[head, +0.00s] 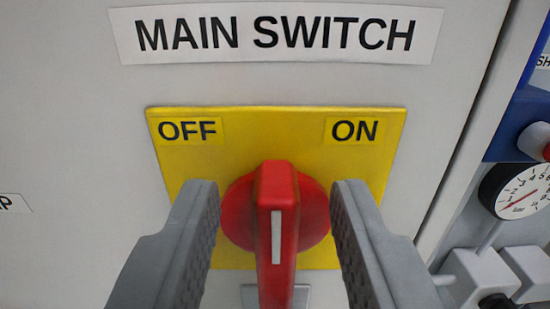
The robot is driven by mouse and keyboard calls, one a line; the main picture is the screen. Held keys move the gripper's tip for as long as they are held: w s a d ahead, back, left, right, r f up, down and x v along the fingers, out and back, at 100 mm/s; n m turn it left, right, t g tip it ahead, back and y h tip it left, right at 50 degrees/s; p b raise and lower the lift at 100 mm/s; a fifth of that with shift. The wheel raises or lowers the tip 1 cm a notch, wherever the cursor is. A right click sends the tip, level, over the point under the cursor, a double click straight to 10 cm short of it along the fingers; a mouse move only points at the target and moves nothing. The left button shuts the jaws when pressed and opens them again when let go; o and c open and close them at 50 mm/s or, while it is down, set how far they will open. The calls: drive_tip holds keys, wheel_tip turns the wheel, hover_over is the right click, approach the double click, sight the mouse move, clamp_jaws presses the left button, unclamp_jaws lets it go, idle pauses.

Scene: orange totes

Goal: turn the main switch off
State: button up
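The main switch is a red rotary handle (277,225) with a white stripe, on a round red base. It sits on a yellow plate (270,120) marked OFF at upper left and ON at upper right. The handle stands upright in the picture, between the two words; I cannot tell which setting it is in. My gripper (276,205) is open. Its grey fingers stand left and right of the handle, with a visible gap on both sides. The lower part of the handle runs towards the bottom edge of the picture.
A white label (275,33) reading MAIN SWITCH is above the plate on a flat grey panel (70,120). At the right, past the panel's edge, are a round gauge (520,192), a blue panel (515,125) and pale fittings (485,272).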

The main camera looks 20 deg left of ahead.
drive_tip(key=shift+w+a, duration=0.1)
drive_tip(key=shift+w, duration=0.35)
clamp_jaws()
